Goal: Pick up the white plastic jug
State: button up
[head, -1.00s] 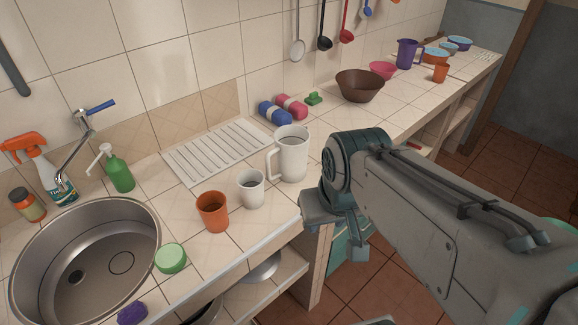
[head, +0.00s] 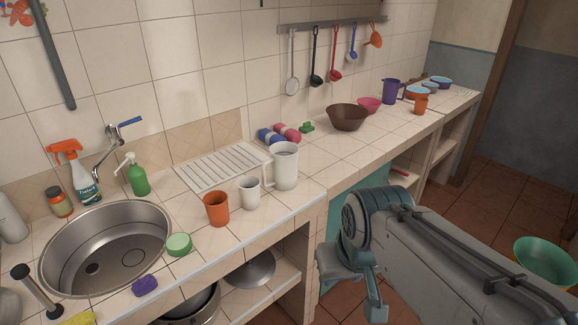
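The white plastic jug (head: 287,168) stands upright on the tiled counter (head: 341,163), with its handle on its left side. A small white cup (head: 249,194) stands to its left, nearer the counter's front edge. My gripper (head: 356,287) is at the end of my arm at the lower right, in front of the counter and apart from the jug. It appears lower in the picture than the jug. Nothing hides the jug's body.
An orange cup (head: 216,208) stands left of the white cup. Blue and pink rolls (head: 287,132) lie behind the jug, and a ribbed drainboard (head: 222,166) lies behind the cups. A brown bowl (head: 347,118) stands farther right, with clear counter between. A sink (head: 106,245) is at left.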

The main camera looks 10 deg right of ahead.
aim_at(284, 154)
jog(key=z, duration=0.1)
jog(key=i, duration=1.25)
jog(key=u, duration=0.6)
